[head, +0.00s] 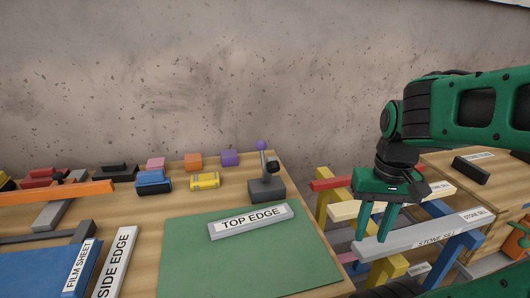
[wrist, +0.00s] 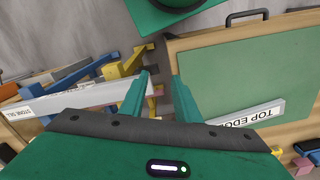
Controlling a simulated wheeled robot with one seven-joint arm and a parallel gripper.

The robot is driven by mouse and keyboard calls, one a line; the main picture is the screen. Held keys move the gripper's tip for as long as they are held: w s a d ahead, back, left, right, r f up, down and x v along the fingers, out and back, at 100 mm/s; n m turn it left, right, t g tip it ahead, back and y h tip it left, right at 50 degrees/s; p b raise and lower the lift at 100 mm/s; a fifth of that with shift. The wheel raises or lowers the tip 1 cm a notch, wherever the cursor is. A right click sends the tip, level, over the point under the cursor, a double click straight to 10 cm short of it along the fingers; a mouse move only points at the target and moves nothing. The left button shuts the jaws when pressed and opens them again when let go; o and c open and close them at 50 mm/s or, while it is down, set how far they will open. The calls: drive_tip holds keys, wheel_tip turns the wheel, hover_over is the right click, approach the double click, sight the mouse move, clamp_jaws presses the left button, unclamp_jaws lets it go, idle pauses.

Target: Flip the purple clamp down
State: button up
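The purple clamp stands on the wooden table at the back right corner in the head view. It has a dark grey base (head: 266,190), an upright lever and a purple ball knob (head: 261,145) on top. My gripper (head: 372,240) is right of the clamp, off the table's right edge, with its fingers pointing down near the stone sill. The gripper is open and empty; its two green fingers stand apart in the wrist view (wrist: 162,84). I cannot make out the clamp in the wrist view.
A TOP EDGE bar (head: 249,221) lies on the green mat (head: 240,262) in front of the clamp. A purple block (head: 229,158), an orange block (head: 193,161) and a yellow block (head: 205,181) sit left of it. A STONE SILL bar (head: 410,243) rests on trestles at right.

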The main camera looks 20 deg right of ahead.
drive_tip(key=shift+n, duration=0.7)
drive_tip(key=w+r, duration=0.2)
drive_tip(key=w, duration=0.3)
drive_tip(key=w+d+r, duration=0.1)
drive_tip(key=w+r, duration=0.2)
drive_tip(key=w, duration=0.2)
drive_tip(key=w+d+r, duration=0.1)
drive_tip(key=w+r, duration=0.2)
drive_tip(key=w, duration=0.2)
drive_tip(key=shift+w+d+r, duration=0.2)
drive_tip(key=shift+w+d, duration=0.05)
clamp_jaws()
drive_tip(key=w+a+r+n+g, duration=0.1)
drive_tip(key=w+a+r, duration=0.1)
drive_tip(key=w, duration=1.2)
drive_tip(key=w+a+r+n, duration=0.1)
drive_tip(key=w+r+n, duration=0.15)
drive_tip(key=w, duration=1.05)
drive_tip(key=w+a+f, duration=0.1)
drive_tip(key=w+a, duration=0.1)
drive_tip(key=w, duration=0.4)
drive_tip(key=w+a+f+n, duration=0.1)
drive_tip(key=w+a+f, duration=0.1)
drive_tip(key=w, duration=0.4)
drive_tip(key=shift+w+f+y, duration=0.15)
drive_tip(key=shift+f+y, duration=0.05)
drive_tip(key=shift+y, duration=0.1)
drive_tip(key=shift+a, duration=0.1)
